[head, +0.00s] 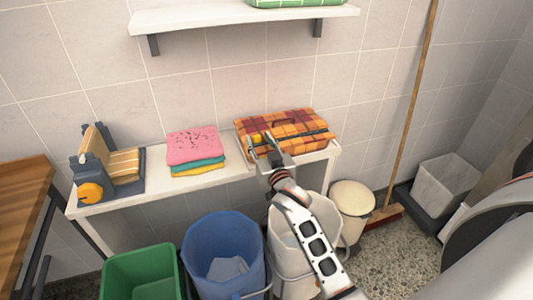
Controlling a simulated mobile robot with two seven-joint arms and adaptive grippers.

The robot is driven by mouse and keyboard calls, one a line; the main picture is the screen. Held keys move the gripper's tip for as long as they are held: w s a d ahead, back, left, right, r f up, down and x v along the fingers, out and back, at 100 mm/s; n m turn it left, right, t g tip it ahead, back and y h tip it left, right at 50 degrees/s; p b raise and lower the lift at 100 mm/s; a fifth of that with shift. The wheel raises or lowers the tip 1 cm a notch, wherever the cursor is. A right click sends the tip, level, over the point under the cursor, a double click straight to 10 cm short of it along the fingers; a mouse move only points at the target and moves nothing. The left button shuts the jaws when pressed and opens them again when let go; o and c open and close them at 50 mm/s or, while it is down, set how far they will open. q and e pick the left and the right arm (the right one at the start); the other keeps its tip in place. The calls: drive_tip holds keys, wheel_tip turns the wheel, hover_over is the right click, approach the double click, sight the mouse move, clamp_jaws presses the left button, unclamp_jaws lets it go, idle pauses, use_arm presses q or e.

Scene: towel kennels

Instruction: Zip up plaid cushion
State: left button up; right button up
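The plaid cushion (299,121), in orange, red and yellow checks, lies flat on the right end of the white bench. A dark seam with a light edge, which looks like the zip line, runs along its front side. A small yellow piece (257,139) shows at its left front; I cannot tell whether it is the zip pull. My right gripper (261,142) reaches in from the lower right over the cushion's left front. Its two fingers look spread, on either side of the yellow piece. Contact is unclear, and the gripper hides part of the front edge. My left gripper is out of view.
On the bench (222,179) stand folded towels (193,146) and a grey-blue device with a yellow knob (100,170). Green (143,274), blue (223,252) and white (297,240) buckets stand below. A broom (412,95) leans at right. A shelf (240,14) hangs above.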

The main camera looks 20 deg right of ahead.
drive_tip(key=s+a, duration=0.1)
drive_tip(key=s, duration=0.8)
drive_tip(key=s+a+f+n+g+y, duration=0.2)
drive_tip(key=s+a+f+g, duration=0.1)
drive_tip(key=s+f, duration=0.9)
drive_tip(key=s+a+f+n+g+y, duration=0.2)
drive_tip(key=s+a+f+n+g, duration=0.1)
drive_tip(key=s+f, duration=0.9)
drive_tip(key=shift+a+f+n+g+y, duration=0.3)
drive_tip(key=shift+a+f+g, duration=0.3)
drive_tip(key=shift+a+f, duration=0.25)
